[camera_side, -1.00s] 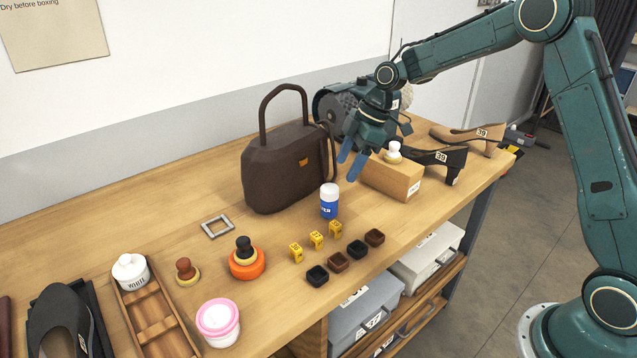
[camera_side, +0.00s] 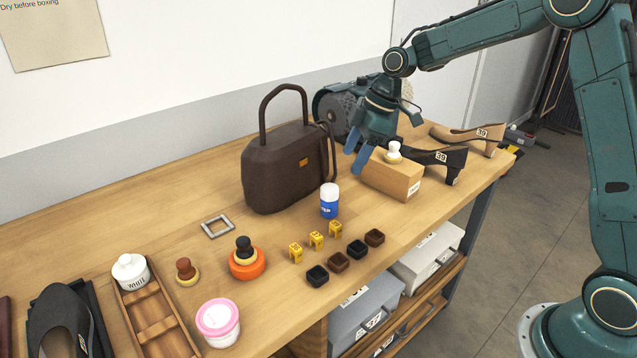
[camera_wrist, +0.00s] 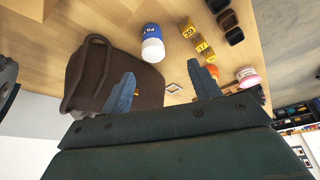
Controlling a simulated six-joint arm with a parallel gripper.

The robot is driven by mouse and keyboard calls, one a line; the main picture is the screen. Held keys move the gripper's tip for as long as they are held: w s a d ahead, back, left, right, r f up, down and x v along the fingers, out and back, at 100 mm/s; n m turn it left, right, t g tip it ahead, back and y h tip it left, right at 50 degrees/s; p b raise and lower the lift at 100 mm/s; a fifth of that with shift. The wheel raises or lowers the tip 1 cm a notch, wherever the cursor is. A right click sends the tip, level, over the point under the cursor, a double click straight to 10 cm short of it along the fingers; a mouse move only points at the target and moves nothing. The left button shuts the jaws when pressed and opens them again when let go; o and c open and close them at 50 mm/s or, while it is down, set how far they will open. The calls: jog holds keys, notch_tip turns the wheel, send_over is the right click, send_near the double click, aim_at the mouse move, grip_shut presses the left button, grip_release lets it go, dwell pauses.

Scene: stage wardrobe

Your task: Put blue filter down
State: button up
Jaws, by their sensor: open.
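The blue filter (camera_side: 330,203) is a small cylinder with a white top and a blue lower part. It stands upright on the wooden table, just right of the dark brown handbag (camera_side: 283,168). It also shows in the wrist view (camera_wrist: 153,44), above the gap between my fingers. My gripper (camera_side: 356,162) is open and empty.
A wooden block (camera_side: 391,178) with a white-knobbed brush stands close to my gripper, with black and tan shoes (camera_side: 466,138) behind. Several yellow number markers (camera_side: 316,240) and small dark cups (camera_side: 357,249) lie in front of the filter. A metal frame (camera_side: 218,227) lies left.

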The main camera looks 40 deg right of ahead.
jog(key=s+a+r+m+t+h, duration=0.1)
jog(key=s+r+m, duration=0.2)
jog(key=s+r, duration=0.4)
jog(key=s+a+r+m+t+h, duration=0.1)
jog(key=s+r+m, duration=0.25)
jog(key=s, duration=0.55)
jog(key=s+d+m+t+h, duration=0.1)
jog(key=s+m, duration=0.4)
jog(key=s, duration=1.1)
jog(key=shift+d+h, duration=0.3)
